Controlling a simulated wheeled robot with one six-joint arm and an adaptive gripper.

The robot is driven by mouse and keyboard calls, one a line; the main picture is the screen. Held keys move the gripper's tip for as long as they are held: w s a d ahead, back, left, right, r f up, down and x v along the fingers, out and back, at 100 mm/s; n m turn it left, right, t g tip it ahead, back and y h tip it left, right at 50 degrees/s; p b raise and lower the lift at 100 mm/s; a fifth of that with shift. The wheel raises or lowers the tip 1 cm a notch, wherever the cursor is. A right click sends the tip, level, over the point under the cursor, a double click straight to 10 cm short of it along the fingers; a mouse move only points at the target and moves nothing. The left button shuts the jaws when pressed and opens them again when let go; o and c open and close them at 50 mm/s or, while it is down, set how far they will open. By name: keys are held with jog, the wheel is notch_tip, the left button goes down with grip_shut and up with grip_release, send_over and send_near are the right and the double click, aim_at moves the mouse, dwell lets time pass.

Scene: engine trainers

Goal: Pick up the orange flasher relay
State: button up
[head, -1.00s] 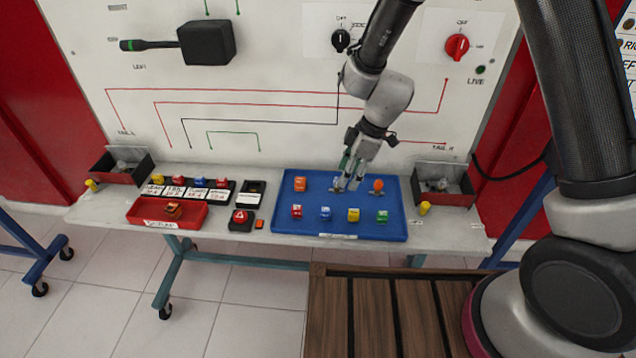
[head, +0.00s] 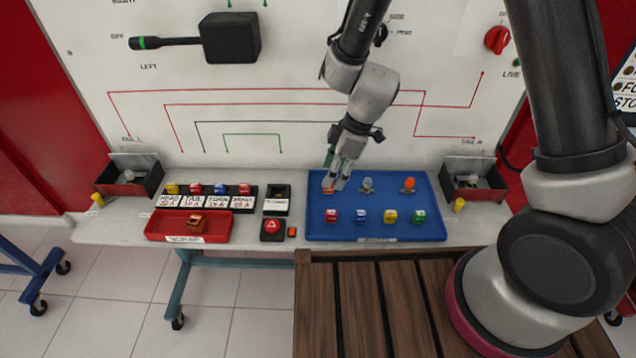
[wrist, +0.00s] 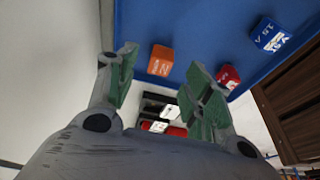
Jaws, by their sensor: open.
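The orange flasher relay (head: 329,190) is at the back left of the blue tray (head: 375,225), partly hidden behind my gripper in the head view. In the wrist view it is an orange block (wrist: 160,61) with a white mark, seen between the two fingers and beyond their tips. My gripper (head: 335,182) is open, pointing down over the relay. The green-padded fingers are apart and hold nothing. I cannot tell how high the tips are above the relay.
A clear bulb (head: 368,184) and an orange bulb (head: 408,185) are right of the relay. Several fuses, one red (head: 332,216), line the tray's front. Left of the tray are a black holder (head: 276,200) and a red scrap tray (head: 158,226). The wall panel rises behind.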

jog(key=shift+a+f, duration=0.3)
jog(key=shift+f, duration=0.4)
jog(key=shift+x, duration=0.8)
jog(key=c, duration=1)
